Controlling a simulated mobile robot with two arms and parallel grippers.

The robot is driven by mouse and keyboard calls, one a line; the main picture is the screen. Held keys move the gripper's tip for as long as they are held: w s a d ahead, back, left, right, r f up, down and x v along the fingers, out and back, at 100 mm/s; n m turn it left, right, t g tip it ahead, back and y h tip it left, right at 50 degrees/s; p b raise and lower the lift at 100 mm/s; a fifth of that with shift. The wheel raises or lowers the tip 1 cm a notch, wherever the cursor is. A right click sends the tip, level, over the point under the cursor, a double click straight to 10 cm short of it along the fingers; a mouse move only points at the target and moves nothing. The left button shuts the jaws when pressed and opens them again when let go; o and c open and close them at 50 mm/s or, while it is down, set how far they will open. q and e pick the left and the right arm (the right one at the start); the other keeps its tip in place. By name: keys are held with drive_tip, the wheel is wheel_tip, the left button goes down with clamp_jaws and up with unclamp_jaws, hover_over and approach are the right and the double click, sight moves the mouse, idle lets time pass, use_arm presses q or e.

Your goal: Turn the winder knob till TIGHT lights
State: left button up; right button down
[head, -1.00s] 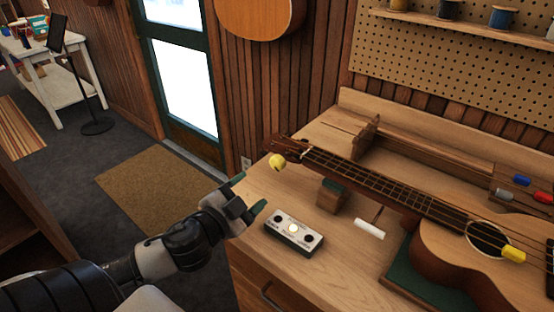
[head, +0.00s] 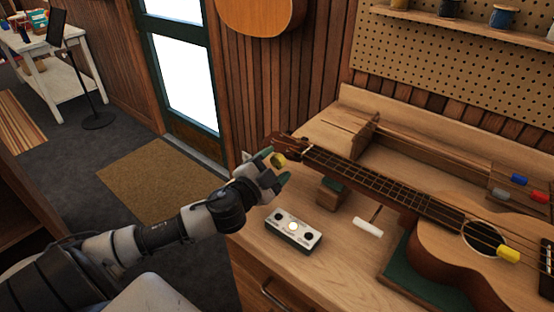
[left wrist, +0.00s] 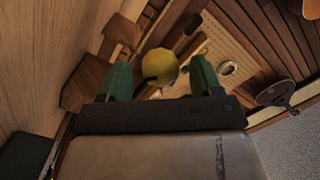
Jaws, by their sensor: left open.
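The yellow round winder knob (head: 279,160) is at the ukulele's headstock (head: 290,144), at the left end of the neck. My left gripper (head: 274,166) is open with its green-tipped fingers on either side of the knob. In the left wrist view the knob (left wrist: 160,66) shows between the two green fingertips, with gaps beside it, and a dark mark on its left side. The small indicator box (head: 293,230) lies on the bench in front. Its middle lamp is lit white and the two outer ones are dark; its lettering is too small to read. My right gripper is out of view.
The ukulele (head: 450,240) lies across the bench, its neck over a wooden support block (head: 332,193). A white-headed tool (head: 368,227) lies near the neck. Colored-handled tools (head: 519,180) are at the right. Bare bench top surrounds the indicator box.

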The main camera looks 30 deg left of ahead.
use_arm(q)
drive_tip(key=shift+w, duration=0.65)
drive_tip(key=c, duration=0.9)
drive_tip(key=shift+m, duration=0.9)
drive_tip(key=o, duration=0.9)
drive_tip(key=shift+s, duration=0.1)
drive_tip(key=s+b, duration=0.1)
drive_tip(key=s, duration=0.3)
drive_tip(key=s+b, duration=0.1)
drive_tip(key=s, duration=0.4)
drive_tip(key=shift+f, duration=0.2)
drive_tip(key=shift+s+r, duration=0.15)
drive_tip(key=shift+s, duration=0.7)
